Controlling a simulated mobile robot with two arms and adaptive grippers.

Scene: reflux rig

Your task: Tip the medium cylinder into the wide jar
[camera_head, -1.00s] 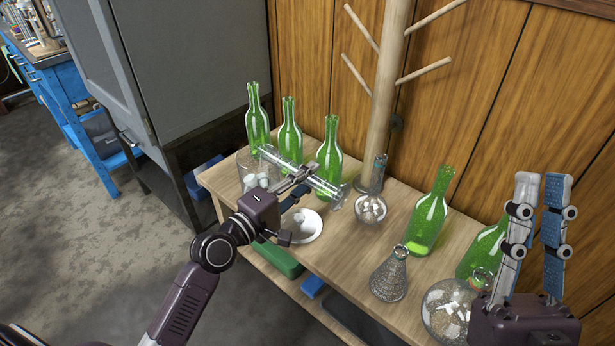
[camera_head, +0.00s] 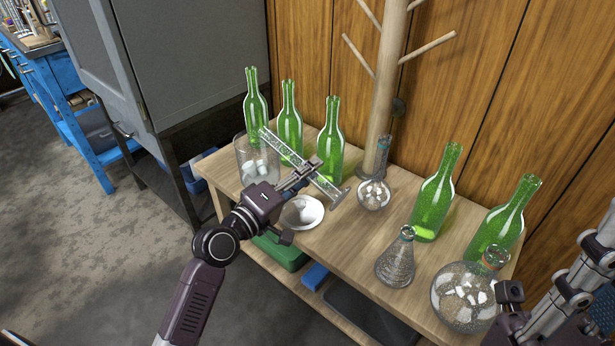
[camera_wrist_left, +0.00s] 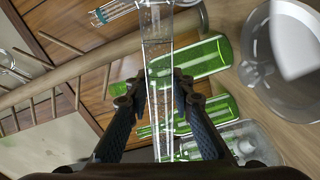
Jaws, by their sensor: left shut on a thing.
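The medium cylinder (camera_head: 330,187), clear glass with a wide foot, is held tilted by my left gripper (camera_head: 306,173). Its foot is at the lower right and its mouth points up-left, by the rim of the wide jar. The gripper is shut on its middle; the wrist view shows both fingers (camera_wrist_left: 159,95) on either side of the glass. The wide jar (camera_head: 243,172), clear with white lumps inside, stands at the table's left end. Whether the mouth is over the opening, I cannot tell. My right gripper (camera_head: 592,262) is at the right edge, partly cut off.
Green bottles (camera_head: 290,130) line the table's back. A white dish (camera_head: 303,212) sits below the cylinder. A round flask (camera_head: 372,195), a conical flask (camera_head: 395,266) and a large round flask (camera_head: 464,298) stand rightward. A wooden peg stand (camera_head: 385,90) rises behind.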

